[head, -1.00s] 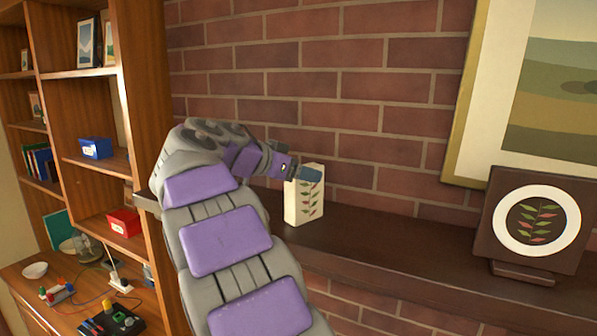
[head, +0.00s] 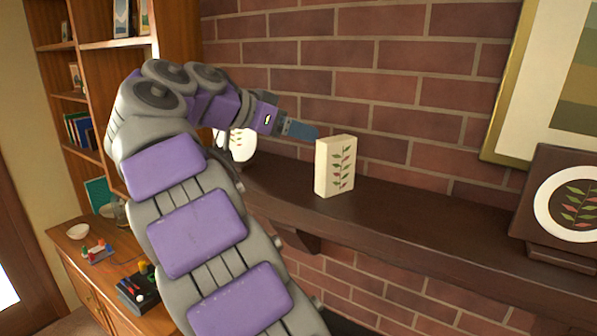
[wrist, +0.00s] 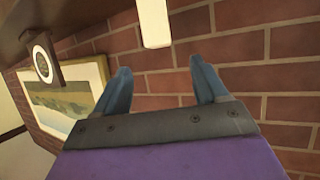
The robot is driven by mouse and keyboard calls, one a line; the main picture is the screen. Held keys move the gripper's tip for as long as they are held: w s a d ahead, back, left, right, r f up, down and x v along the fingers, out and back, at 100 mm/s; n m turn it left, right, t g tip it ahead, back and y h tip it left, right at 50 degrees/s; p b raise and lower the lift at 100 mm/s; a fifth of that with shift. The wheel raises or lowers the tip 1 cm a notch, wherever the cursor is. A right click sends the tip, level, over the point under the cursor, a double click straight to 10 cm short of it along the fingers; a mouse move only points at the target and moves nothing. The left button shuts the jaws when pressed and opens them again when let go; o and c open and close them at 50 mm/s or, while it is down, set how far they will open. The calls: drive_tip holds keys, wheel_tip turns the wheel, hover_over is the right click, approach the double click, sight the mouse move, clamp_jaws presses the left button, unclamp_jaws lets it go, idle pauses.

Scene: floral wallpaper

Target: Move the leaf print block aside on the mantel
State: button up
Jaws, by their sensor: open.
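The leaf print block (head: 335,166) is cream with a red and green leaf sprig on its front. It stands upright on the dark wooden mantel (head: 420,212). My gripper (head: 304,130) is just left of the block's upper part, close to its top edge, and apart from it as far as I can tell. In the wrist view my gripper (wrist: 160,84) has its two blue fingers spread with nothing between them. The block (wrist: 154,22) shows there beyond the fingertips, at the top of the picture, cut off by the edge.
A dark plaque with a white ring and leaf sprig (head: 570,200) stands at the mantel's right, under a gold-framed picture (head: 510,90). A white round piece with leaves (head: 237,144) shows partly behind my arm. Mantel between block and plaque is clear. Brick wall behind.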

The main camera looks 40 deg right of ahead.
drive_tip(key=s+a+f+n+y, duration=0.35)
drive_tip(key=s+f+n, duration=0.3)
drive_tip(key=f, duration=0.45)
drive_tip(key=s+a+f+n+y, duration=0.2)
drive_tip(key=s+f+n+y, duration=0.25)
drive_tip(key=s+f, duration=0.5)
drive_tip(key=s+a+f+n+g+y, duration=0.1)
drive_tip(key=s+a+f+n+y, duration=0.4)
drive_tip(key=s+a+f, duration=0.9)
drive_tip(key=s+f+n, duration=0.2)
drive_tip(key=s+f, duration=0.1)
drive_tip(key=shift+s+a+f+g, duration=0.15)
drive_tip(key=shift+a+f+g, duration=0.05)
drive_tip(key=shift+a+g, duration=0.2)
drive_tip(key=shift+d, duration=0.1)
wheel_tip(320, 180, down, 14)
drive_tip(key=b, duration=1.3)
drive_tip(key=shift+r, duration=0.2)
drive_tip(key=shift+c, duration=0.4)
